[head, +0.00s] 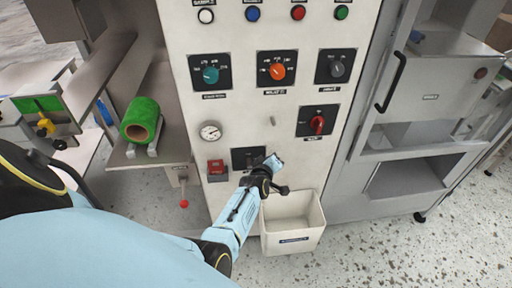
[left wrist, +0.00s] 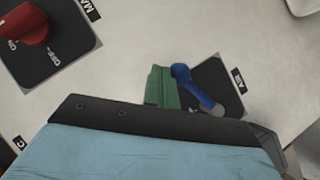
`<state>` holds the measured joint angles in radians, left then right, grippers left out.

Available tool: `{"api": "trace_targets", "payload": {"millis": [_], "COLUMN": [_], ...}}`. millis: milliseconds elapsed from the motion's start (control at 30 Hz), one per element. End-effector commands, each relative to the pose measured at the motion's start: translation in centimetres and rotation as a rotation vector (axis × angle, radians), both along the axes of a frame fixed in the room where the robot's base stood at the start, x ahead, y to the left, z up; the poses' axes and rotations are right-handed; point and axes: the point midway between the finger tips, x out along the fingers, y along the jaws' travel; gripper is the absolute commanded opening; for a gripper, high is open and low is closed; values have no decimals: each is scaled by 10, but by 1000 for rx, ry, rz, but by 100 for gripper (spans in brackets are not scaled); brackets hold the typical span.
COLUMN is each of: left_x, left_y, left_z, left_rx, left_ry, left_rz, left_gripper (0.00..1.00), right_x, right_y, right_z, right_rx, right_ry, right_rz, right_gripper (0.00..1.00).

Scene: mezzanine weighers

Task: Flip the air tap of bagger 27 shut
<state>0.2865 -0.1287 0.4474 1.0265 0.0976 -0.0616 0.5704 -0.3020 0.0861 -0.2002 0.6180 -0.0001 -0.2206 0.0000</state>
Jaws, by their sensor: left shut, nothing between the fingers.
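The air tap is a blue lever (left wrist: 197,88) with a rounded end, on a black plate (left wrist: 222,75) labelled AIR in the left wrist view. In the head view my left gripper (head: 276,161) is at the right edge of the black plate (head: 243,158), low on the white panel, and the lever does not show clearly. No bagger number is readable. My right gripper is not in view.
A red knob (head: 317,124) on a black plate sits up and right of the gripper. A gauge (head: 210,131) and a red switch box (head: 216,169) are left of it. A white bin (head: 292,226) stands below. Three dials and several buttons fill the upper panel.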

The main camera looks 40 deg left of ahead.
Motion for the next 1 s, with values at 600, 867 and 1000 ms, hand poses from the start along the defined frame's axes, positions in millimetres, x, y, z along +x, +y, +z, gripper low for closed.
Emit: {"api": "trace_targets", "payload": {"millis": [600,867,1000], "left_x": [-1,-1,-1], "left_y": [4,4,4], "left_z": [-17,-17,-17], "left_rx": [-2,-2,-2], "left_ry": [1,1,1], "left_rz": [18,18,18], "left_gripper": [0,0,0], "right_x": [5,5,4], "right_y": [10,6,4], "right_z": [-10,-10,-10], "right_rx": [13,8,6], "right_ry": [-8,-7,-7], "right_rz": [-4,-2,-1], "right_gripper": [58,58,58]}}
